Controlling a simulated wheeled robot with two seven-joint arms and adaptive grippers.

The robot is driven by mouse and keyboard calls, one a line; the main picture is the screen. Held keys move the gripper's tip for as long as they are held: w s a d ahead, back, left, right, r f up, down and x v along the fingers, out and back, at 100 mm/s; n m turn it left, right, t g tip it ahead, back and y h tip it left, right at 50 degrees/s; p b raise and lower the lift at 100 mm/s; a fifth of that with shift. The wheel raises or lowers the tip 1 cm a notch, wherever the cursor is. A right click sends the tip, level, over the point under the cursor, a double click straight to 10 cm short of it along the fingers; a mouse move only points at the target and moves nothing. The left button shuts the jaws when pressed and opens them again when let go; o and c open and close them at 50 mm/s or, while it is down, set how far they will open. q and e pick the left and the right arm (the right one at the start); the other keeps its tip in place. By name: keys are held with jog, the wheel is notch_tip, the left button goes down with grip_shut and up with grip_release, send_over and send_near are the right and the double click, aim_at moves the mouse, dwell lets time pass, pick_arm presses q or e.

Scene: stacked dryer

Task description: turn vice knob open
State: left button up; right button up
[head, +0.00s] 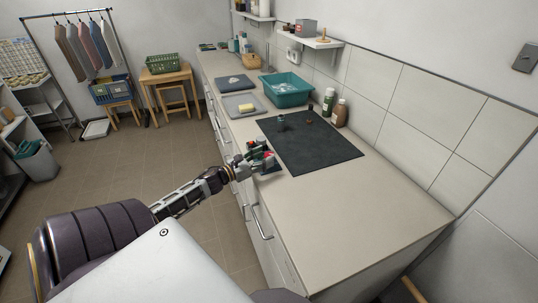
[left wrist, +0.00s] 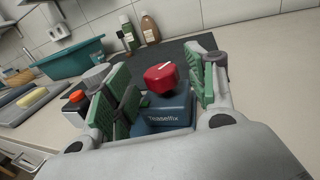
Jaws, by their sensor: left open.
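The vice has a blue body (left wrist: 165,118) with white lettering and a red knob (left wrist: 161,77) on top with a white mark. It sits by the front edge of the counter. My left gripper (left wrist: 164,84) is open, its green-padded fingers on either side of the knob. Gaps show between the pads and the knob. In the head view, my left gripper (head: 258,160) partly covers the vice and little of the knob shows. My right gripper is not in view.
The counter (head: 370,205) carries a dark mat (head: 310,145) beside the vice. Behind are a teal basin (head: 286,90), two bottles (head: 329,101), and a tray (head: 237,110) with a yellow block. An orange-and-black item (left wrist: 76,98) shows beyond the left finger. The counter's right part is clear.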

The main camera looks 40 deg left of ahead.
aim_at(265, 156)
pick_arm(q)
jog(key=shift+x, duration=1.15)
jog(key=shift+w+d, duration=0.1)
jog(key=shift+w, duration=0.35)
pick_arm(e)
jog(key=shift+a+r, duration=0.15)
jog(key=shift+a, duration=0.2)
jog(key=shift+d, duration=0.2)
pick_arm(q)
jog(key=c, duration=1)
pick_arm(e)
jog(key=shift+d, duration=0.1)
